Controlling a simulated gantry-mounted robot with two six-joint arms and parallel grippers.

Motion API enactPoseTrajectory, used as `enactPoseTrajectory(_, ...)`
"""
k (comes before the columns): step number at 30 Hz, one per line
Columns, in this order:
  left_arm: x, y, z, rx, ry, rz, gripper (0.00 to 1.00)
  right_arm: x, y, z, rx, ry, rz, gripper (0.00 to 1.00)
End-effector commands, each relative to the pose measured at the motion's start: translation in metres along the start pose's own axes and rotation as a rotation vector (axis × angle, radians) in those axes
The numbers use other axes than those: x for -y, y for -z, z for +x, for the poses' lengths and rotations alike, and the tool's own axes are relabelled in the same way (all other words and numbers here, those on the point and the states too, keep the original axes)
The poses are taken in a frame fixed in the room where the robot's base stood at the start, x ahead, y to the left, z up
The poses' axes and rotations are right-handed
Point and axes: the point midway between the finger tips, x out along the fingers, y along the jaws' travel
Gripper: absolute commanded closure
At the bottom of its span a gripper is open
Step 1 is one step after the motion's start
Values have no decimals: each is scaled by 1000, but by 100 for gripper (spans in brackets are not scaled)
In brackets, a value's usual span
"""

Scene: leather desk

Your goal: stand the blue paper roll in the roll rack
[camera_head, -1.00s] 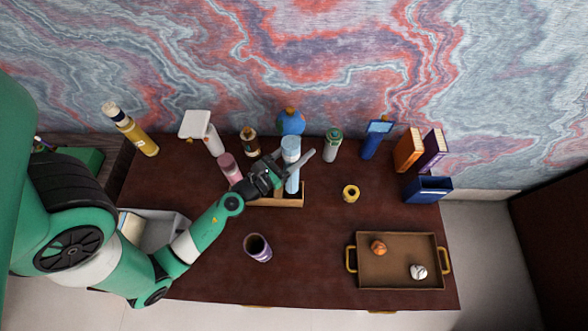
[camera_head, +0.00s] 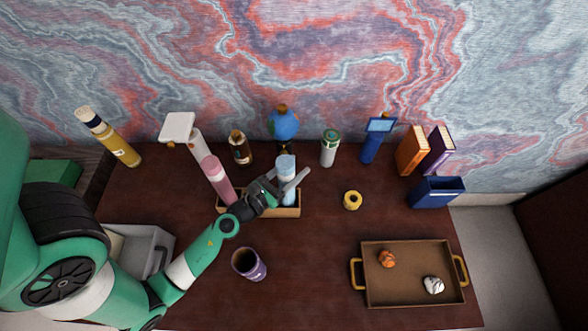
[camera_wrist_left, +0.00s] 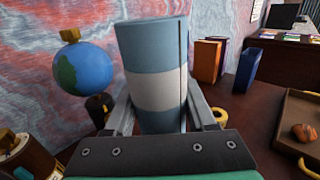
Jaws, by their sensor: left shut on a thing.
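The blue paper roll (camera_head: 286,168) is a light blue upright cylinder with a pale band. My left gripper (camera_head: 291,182) is shut on it, and the roll fills the space between the fingers in the left wrist view (camera_wrist_left: 158,90). The roll rack (camera_head: 281,212) is a low wooden tray under the roll. The roll's lower end appears behind the rack's front wall at the right part; whether it touches the rack floor is hidden. A pink roll (camera_head: 218,180) stands at the rack's left end. My right gripper is not in view.
A globe (camera_head: 283,125), a brown bottle (camera_head: 240,148) and a green-topped can (camera_head: 330,148) stand behind the rack. A yellow tape ring (camera_head: 352,200) lies to the right. A purple cup (camera_head: 249,264) is in front. A handled tray (camera_head: 412,295) is front right.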

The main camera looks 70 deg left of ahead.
Motion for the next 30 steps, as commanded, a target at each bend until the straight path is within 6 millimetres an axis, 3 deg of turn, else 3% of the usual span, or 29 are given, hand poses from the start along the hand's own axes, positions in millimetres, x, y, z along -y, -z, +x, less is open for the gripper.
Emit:
enactPoseTrajectory(3,0,5,0,1,0,0,100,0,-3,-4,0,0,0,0)
enactPoseTrajectory(4,0,4,0,0,0,1,40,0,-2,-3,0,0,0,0)
enactPoseTrajectory(9,0,3,0,0,0,0,14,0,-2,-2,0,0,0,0)
enactPoseTrajectory(20,0,-1,-2,-1,0,-1,14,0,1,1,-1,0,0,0)
enactPoseTrajectory(23,0,5,-18,-4,-1,-1,14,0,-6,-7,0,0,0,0)
enactPoseTrajectory(30,-1,9,-78,-3,-4,-2,14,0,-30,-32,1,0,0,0)
